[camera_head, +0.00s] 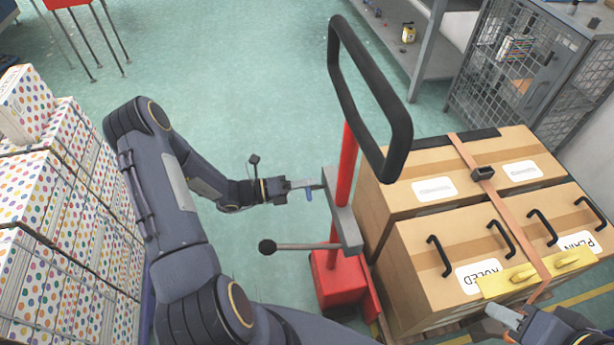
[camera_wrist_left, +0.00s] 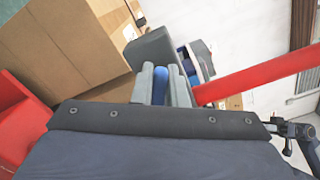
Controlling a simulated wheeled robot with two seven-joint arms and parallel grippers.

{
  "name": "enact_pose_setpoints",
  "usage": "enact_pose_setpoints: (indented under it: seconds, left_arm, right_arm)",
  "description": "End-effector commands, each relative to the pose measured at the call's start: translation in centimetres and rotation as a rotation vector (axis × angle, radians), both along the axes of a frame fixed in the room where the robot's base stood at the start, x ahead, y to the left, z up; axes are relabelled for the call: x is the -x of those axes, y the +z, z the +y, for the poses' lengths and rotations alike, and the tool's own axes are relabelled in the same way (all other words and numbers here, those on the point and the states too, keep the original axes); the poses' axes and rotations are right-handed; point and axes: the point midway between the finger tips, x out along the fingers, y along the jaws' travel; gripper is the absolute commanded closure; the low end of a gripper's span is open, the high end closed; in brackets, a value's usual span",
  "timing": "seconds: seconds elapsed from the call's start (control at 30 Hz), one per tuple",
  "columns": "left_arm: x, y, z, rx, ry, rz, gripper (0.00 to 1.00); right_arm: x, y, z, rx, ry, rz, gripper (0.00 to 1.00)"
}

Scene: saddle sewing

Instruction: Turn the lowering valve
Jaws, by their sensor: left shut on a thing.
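The lowering valve appears as a small blue lever (camera_head: 309,196) on the grey block (camera_head: 340,205) of the red lift's column. My left gripper (camera_head: 318,186) reaches it from the left. In the left wrist view its two grey fingers (camera_wrist_left: 163,72) stand close on either side of the blue lever (camera_wrist_left: 160,85), shut on it. The lever's root is hidden by the fingers. My right gripper (camera_head: 505,315) is at the lower right, by the front of the boxes, and its jaw gap is unclear.
The lift has a black loop handle (camera_head: 400,130), a red post (camera_head: 346,165) and a ball-ended lever (camera_head: 268,247) below my left gripper. Strapped cardboard boxes (camera_head: 410,238) with a yellow bar (camera_head: 525,278) stand right. Dotted boxes (camera_head: 75,160) stand left.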

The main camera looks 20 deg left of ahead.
Motion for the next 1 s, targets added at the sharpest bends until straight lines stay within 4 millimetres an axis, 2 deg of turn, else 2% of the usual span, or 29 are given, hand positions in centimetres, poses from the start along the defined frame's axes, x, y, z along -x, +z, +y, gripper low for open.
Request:
enact_pose_setpoints:
  seconds: [0.1,0.4,1.0]
  left_arm:
    - [0.0,0.0,0.1,0.057,0.001,0.076,1.00]
    - [-0.1,-0.4,0.2,0.161,0.002,0.216,1.00]
    - [-0.2,-0.6,0.2,0.206,0.003,0.276,1.00]
  right_arm:
    - [0.0,0.9,0.0,0.000,0.000,0.000,0.64]
    - [0.0,1.7,0.0,0.000,0.000,0.000,0.64]
    - [0.0,2.0,0.0,0.000,0.000,0.000,0.64]
